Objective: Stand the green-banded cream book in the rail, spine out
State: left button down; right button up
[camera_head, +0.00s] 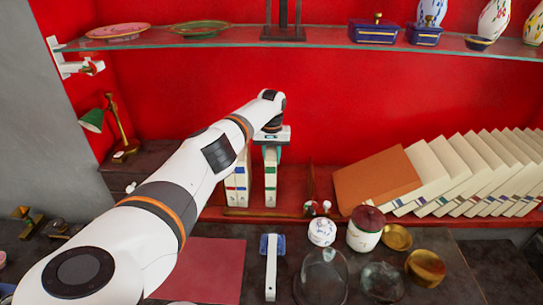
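My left gripper (271,147) is at the upper end of a cream book (270,180) with a green band near its top and small coloured marks lower on its spine. The gripper appears shut on the book, though the fingertips are small and partly hidden. The book is upright, spine toward me, its foot at the wooden rail (266,212) on the red shelf. I cannot tell whether its foot touches the rail floor. Other cream books (237,182) stand upright just left, with a narrow gap between, partly hidden by my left arm. My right gripper is not in view.
A brown book (376,180) and several cream books (470,165) lean at the right of the shelf. A glass shelf (330,38) with dishes and jars runs above. Jars (366,228), a glass dome (322,277) and a blue-and-white tool (271,266) occupy the front counter.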

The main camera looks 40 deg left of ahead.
pick_arm(q)
jog(key=c, duration=1)
grip_release()
jog(key=shift+o, duration=0.2)
notch_tip(320, 180, up, 11)
jog(key=b, duration=0.2)
jog(key=shift+r+b, duration=0.1)
jog(key=shift+b, duration=0.25)
jog(key=shift+r, duration=0.45)
